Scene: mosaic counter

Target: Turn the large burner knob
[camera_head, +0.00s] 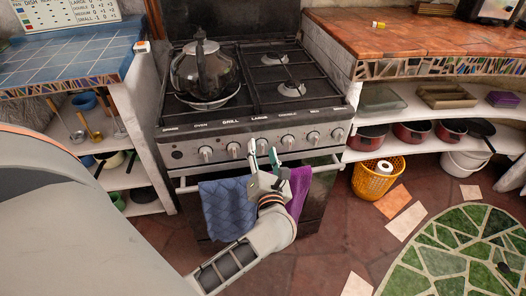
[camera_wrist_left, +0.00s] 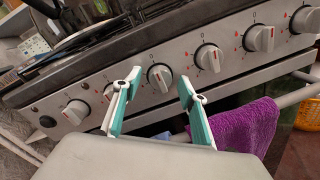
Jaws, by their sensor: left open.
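The large burner knob (camera_head: 261,146) is on the stove's front panel, below the label LARGE. It is a light metal knob and is partly hidden by my left gripper in the head view. My left gripper (camera_head: 262,152) is open and empty, with its green-and-white fingers pointing at the panel. In the left wrist view the large burner knob (camera_wrist_left: 160,78) shows in the gap between the two fingertips (camera_wrist_left: 159,82). I cannot tell whether the fingers touch it. My right gripper is not in view.
Neighbouring knobs (camera_head: 234,151) (camera_head: 287,142) sit close on both sides. Below is the oven rail with a blue towel (camera_head: 225,208) and a purple towel (camera_head: 299,190). A kettle (camera_head: 202,72) stands on the hob. An orange basket (camera_head: 375,182) is on the floor at right.

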